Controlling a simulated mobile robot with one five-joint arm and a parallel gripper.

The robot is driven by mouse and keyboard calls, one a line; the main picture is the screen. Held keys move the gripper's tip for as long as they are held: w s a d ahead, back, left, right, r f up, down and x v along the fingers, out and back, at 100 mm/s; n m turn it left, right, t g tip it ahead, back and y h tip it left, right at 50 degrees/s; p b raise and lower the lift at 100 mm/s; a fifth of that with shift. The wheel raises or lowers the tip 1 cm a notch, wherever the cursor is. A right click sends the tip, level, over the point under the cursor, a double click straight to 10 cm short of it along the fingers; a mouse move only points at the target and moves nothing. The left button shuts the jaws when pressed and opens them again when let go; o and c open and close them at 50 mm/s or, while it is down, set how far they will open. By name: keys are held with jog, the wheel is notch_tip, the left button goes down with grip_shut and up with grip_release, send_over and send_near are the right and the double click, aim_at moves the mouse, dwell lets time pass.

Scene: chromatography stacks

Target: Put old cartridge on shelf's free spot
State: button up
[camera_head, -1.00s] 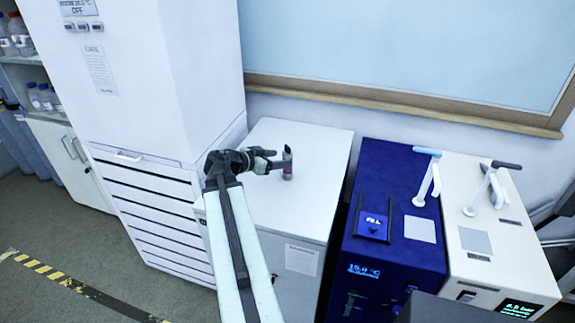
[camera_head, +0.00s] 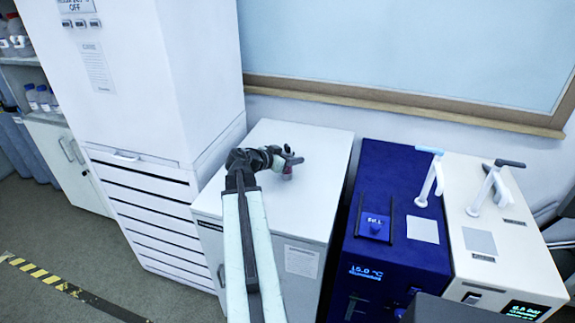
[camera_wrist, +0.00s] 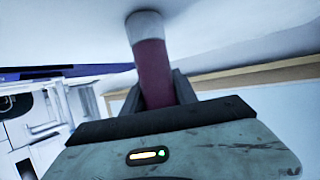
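A small dark red cartridge (camera_head: 287,174) with a pale end stands on the white top of a low cabinet (camera_head: 320,150). My gripper (camera_head: 291,161) is at its upper part and partly hides it. In the wrist view, the cartridge (camera_wrist: 152,62) lies between the two dark fingers of my gripper (camera_wrist: 160,92), its pale end by a white surface. The fingers sit close on both sides; whether they press on it cannot be told. I cannot make out a shelf with a free spot for cartridges.
A tall white unit (camera_head: 130,80) rises left of the cabinet. The cabinet top around the cartridge is largely clear. Bottle shelves (camera_head: 22,60) show at the far left.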

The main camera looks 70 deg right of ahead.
grip_shut()
jog(key=shift+r, duration=0.1)
